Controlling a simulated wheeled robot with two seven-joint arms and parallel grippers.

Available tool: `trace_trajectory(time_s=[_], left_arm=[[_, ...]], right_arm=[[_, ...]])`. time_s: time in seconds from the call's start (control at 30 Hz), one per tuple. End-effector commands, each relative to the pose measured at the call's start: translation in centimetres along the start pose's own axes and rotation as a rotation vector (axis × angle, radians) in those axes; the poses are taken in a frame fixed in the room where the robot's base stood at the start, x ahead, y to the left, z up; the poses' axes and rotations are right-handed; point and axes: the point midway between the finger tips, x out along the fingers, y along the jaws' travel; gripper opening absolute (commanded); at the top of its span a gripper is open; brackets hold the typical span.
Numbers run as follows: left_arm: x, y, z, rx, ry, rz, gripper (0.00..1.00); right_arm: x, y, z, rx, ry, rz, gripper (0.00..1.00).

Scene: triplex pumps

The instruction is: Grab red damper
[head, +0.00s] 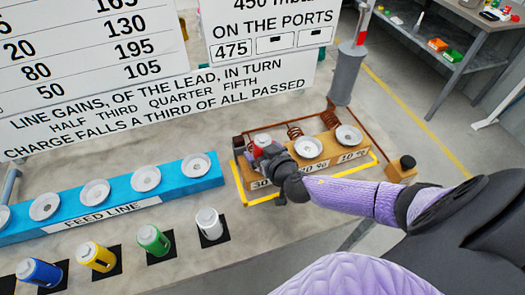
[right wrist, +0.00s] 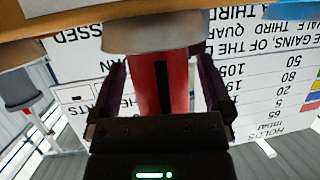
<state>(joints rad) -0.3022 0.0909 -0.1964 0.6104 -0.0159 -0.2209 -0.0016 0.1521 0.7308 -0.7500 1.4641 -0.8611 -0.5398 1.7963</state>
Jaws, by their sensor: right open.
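The red damper (head: 259,151) is at the left seat of the wooden block (head: 318,150) and is partly hidden by my right gripper (head: 268,158). In the right wrist view the red damper (right wrist: 178,85) shows a black stripe and lies between the two dark fingers of my right gripper (right wrist: 165,100). The fingers are apart, one on each side of it, with no clear grip on it. A pale round disc (right wrist: 150,36) is at the damper's end in that view. My left gripper is not in view.
Blue (head: 40,272), yellow (head: 97,257), green (head: 153,240) and white (head: 209,222) dampers stand on black squares in front of the blue feed line block (head: 180,180). A yellow frame (head: 243,187) edges the wooden block. Copper coils (head: 295,131) and a grey post (head: 345,75) stand behind it.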

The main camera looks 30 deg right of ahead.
Motion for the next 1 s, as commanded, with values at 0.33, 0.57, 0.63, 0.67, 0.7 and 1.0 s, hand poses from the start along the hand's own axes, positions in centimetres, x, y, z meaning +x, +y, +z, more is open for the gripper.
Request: trace_trajectory(time_s=[0.33,0.57,0.63,0.67,0.7,1.0], left_arm=[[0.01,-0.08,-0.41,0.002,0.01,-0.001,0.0],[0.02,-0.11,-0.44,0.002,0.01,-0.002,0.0],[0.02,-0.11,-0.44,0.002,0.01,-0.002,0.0],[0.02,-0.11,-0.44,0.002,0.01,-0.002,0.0],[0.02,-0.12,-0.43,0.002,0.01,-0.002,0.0],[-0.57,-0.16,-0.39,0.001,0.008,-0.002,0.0]], right_arm=[[0.26,0.01,-0.03,-0.001,0.0,0.0,0.75],[0.24,0.01,-0.02,-0.001,0.0,0.0,0.26],[0.24,0.01,-0.02,-0.001,0.0,0.0,0.11],[0.24,0.01,-0.02,-0.001,0.0,0.0,0.05],[0.23,0.01,-0.02,-0.001,0.0,0.0,0.0],[-0.12,-0.02,-0.95,-0.001,0.002,-0.001,0.0]])
